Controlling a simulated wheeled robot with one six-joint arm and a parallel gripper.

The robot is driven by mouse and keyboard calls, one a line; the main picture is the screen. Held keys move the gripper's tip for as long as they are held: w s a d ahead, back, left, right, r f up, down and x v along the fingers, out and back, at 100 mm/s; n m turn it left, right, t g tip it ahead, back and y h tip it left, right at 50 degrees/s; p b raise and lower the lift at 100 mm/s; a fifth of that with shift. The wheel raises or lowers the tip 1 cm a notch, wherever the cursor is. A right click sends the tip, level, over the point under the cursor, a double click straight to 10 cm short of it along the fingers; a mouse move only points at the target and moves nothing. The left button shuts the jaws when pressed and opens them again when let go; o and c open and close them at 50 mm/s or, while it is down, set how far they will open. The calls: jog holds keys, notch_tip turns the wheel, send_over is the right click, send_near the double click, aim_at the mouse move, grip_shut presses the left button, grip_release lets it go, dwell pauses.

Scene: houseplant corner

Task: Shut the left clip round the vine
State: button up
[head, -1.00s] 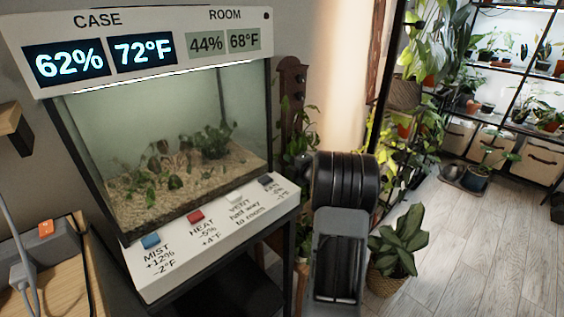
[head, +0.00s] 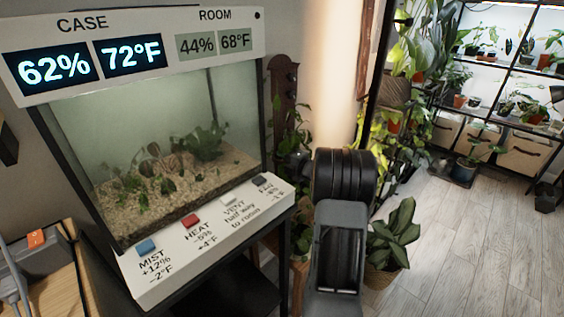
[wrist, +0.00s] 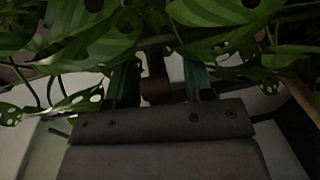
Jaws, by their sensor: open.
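In the wrist view my gripper (wrist: 160,82) is open, with its two dark green fingers apart and pointing in among the vine's leaves. The vine (wrist: 215,38) has large green leaves with holes, hanging over and around the fingers. A dark brown piece (wrist: 156,83) shows between the fingers; I cannot tell whether it is part of a clip or the support behind. No clip can be made out in either view. In the head view a brown upright board (head: 283,90) stands right of the glass case, with leaves beside it. My arm hides what is lower down there, and my fingertips are hidden.
The glass case (head: 150,150) with its button panel (head: 205,240) stands close on the left. A potted plant (head: 393,235) stands on the floor right of my arm. Shelves of plants (head: 500,90) are at the back right. The wooden floor (head: 480,230) at right is open.

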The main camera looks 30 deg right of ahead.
jog(key=p+v, duration=0.2)
jog(key=v, duration=1.1)
jog(key=shift+s, duration=0.4)
jog(key=shift+d, duration=0.1)
